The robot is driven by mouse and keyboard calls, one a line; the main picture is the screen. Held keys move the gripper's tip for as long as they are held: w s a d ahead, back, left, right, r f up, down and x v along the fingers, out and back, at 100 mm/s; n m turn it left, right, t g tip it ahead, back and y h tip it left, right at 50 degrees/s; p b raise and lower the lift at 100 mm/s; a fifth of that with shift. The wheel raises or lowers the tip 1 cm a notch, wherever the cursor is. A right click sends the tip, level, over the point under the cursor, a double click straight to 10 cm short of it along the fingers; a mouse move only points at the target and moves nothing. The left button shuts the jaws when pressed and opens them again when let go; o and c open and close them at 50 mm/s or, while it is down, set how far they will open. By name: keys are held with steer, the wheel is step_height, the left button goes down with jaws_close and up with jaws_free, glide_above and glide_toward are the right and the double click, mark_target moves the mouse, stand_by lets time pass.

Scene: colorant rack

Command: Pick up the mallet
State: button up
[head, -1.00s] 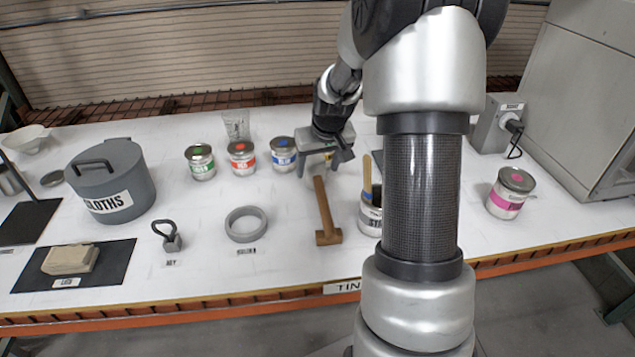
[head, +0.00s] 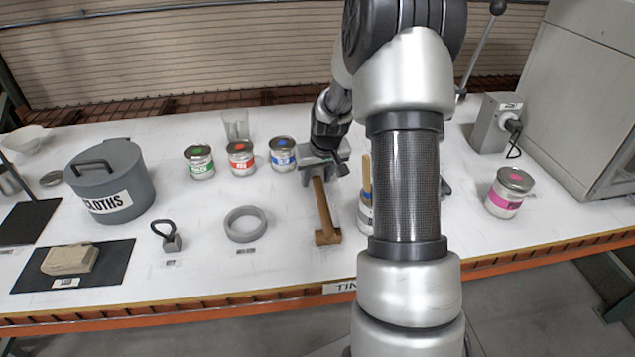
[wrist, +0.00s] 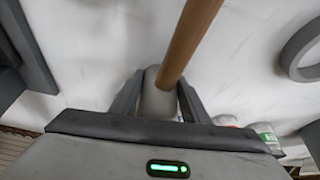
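The mallet (head: 322,207) lies on the white table with its wooden head (head: 328,237) toward the front edge and its handle pointing to the back. My gripper (head: 322,172) is low over the handle's far end and hides it in the head view. In the wrist view the brown handle (wrist: 187,45) runs down between the two fingers of my gripper (wrist: 158,85). A pale grey rounded piece (wrist: 158,102) also shows between them, at the handle's end. The fingers are apart, one on each side. I cannot tell whether either touches the handle.
A blue-labelled can (head: 282,155) stands just left of my gripper, with red (head: 241,158) and green (head: 199,162) ones beyond. A grey ring (head: 245,238) lies left.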

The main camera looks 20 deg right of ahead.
steer(key=c, duration=0.5)
step_height(320, 180, up, 10)
steer(key=shift+r, duration=0.1)
